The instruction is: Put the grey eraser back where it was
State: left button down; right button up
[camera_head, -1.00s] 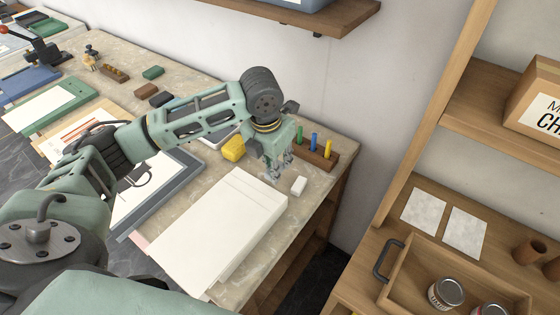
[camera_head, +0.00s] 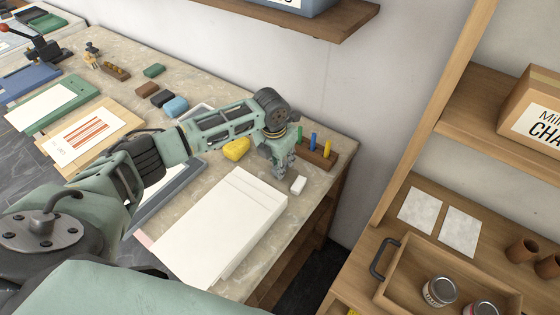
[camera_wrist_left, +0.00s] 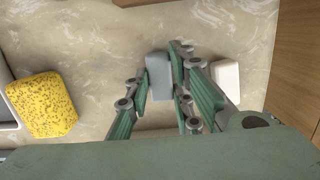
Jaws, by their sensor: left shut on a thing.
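The grey eraser (camera_wrist_left: 159,76) is between the fingers of my left gripper (camera_wrist_left: 160,88) in the left wrist view, and the gripper is shut on it. In the head view my left gripper (camera_head: 281,171) points down over the right end of the stone-topped bench, and the eraser is hidden there by the fingers. A white eraser (camera_head: 298,184) lies just right of the gripper, and it also shows in the left wrist view (camera_wrist_left: 226,78). I cannot tell whether the grey eraser touches the bench. My right gripper is not in view.
A wooden block with coloured crayons (camera_head: 317,155) stands behind the gripper. A yellow sponge (camera_head: 236,149) lies to its left. A stack of white paper (camera_head: 222,226) lies in front. Blue (camera_head: 175,106), brown and green blocks lie farther left. The bench's right edge is close.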

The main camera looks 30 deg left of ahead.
pick_arm(q)
jog(key=shift+f, duration=0.1)
jog(key=c, duration=2)
grip_release()
jog(key=o, duration=0.5)
jog(key=shift+c, duration=0.2)
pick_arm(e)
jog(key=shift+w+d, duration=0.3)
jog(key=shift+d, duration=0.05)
pick_arm(q)
jog(key=shift+r, duration=0.25)
notch_tip(320, 180, up, 12)
jog(key=s+b, duration=0.1)
jog(key=shift+s+f+b, duration=0.2)
jog(key=shift+s+b, duration=0.15)
jog(key=shift+s, duration=0.05)
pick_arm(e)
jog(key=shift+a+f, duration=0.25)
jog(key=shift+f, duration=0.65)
pick_arm(q)
jog(key=shift+a, duration=0.15)
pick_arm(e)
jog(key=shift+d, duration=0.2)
